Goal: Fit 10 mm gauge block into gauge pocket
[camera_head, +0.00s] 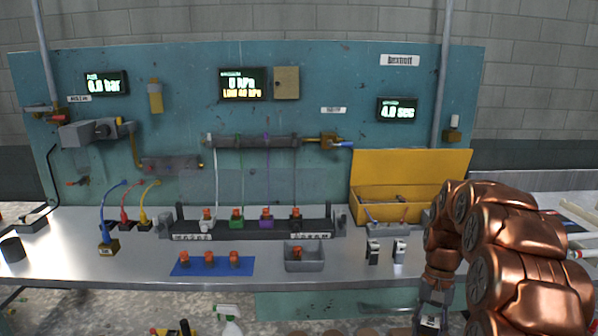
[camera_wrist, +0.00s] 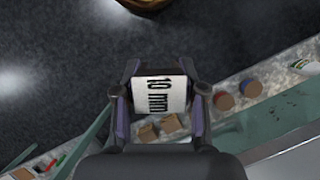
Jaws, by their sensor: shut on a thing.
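My gripper (camera_head: 432,318) is at the lower right in the head view, in front of the bench's front edge. In the wrist view its two fingers (camera_wrist: 160,110) are shut on the 10 mm gauge block (camera_wrist: 160,95), one on each side. The block shows a white face with black "10 mm" lettering. In the head view it is small and partly covered by the gripper (camera_head: 430,321). I cannot make out the gauge pocket for certain. Two small black and white pieces (camera_head: 373,252) stand near the bench's front right.
A yellow open box (camera_head: 360,207) and a grey fixture stand behind those pieces. A grey tray (camera_head: 303,267) and a blue mat (camera_head: 185,270) with orange-topped parts lie left of them. The bench front (camera_head: 350,270) between tray and pieces is bare.

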